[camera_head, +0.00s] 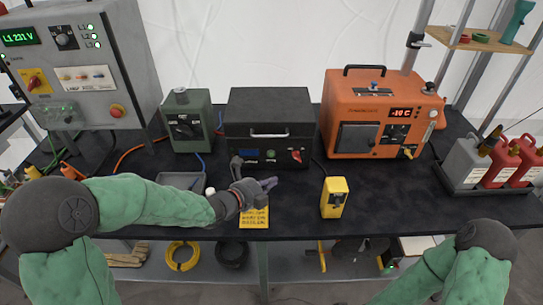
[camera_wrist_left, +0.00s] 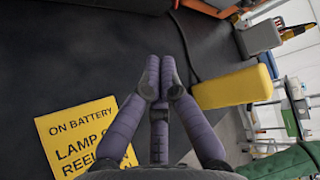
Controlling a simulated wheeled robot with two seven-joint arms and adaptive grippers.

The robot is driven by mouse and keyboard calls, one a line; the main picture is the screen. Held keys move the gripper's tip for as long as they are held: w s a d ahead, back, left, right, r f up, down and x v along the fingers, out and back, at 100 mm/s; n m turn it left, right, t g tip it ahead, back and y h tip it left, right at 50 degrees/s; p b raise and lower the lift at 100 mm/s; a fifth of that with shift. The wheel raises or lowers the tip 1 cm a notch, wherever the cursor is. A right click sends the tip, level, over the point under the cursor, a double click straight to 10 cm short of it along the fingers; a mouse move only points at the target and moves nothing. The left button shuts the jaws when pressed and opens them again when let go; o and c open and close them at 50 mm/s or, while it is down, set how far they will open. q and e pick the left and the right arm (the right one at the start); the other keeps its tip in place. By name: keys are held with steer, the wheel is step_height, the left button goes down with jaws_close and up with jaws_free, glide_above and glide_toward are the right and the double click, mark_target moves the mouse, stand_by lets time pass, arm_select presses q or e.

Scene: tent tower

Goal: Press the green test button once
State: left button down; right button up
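A dark case (camera_head: 268,118) with a handle stands at the middle back of the bench. On its front are a small blue display (camera_head: 248,153), a small green spot that looks like a button (camera_head: 270,155), and a red switch (camera_head: 297,156). My left gripper (camera_head: 268,184) is in front of and below this panel, over the bench near a yellow note. In the left wrist view its purple-grey fingers (camera_wrist_left: 160,78) are together at the tips, with nothing between them. The green button is not seen in the wrist view. My right gripper is out of view.
A yellow device (camera_head: 334,197) stands right of my left gripper. A green box (camera_head: 188,121), a grey tray (camera_head: 180,180) and an orange unit (camera_head: 383,115) stand nearby. The bench between case and note is mostly clear.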

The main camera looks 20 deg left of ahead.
mark_target(271, 155)
arm_select(q)
steer(key=shift+w+a+p, duration=0.15)
steer(key=shift+w+p, duration=0.15)
steer(key=shift+w, duration=0.2)
steer(key=w, duration=0.2)
steer(key=w+a+p, duration=0.1)
steer(key=w+p, duration=0.1)
steer(key=w, duration=0.1)
steer(key=shift+w+a, duration=0.55)
steer(key=shift+w, duration=0.65)
steer(key=shift+w, duration=0.15)
steer(key=shift+w+a, duration=0.15)
steer(key=shift+w, duration=0.05)
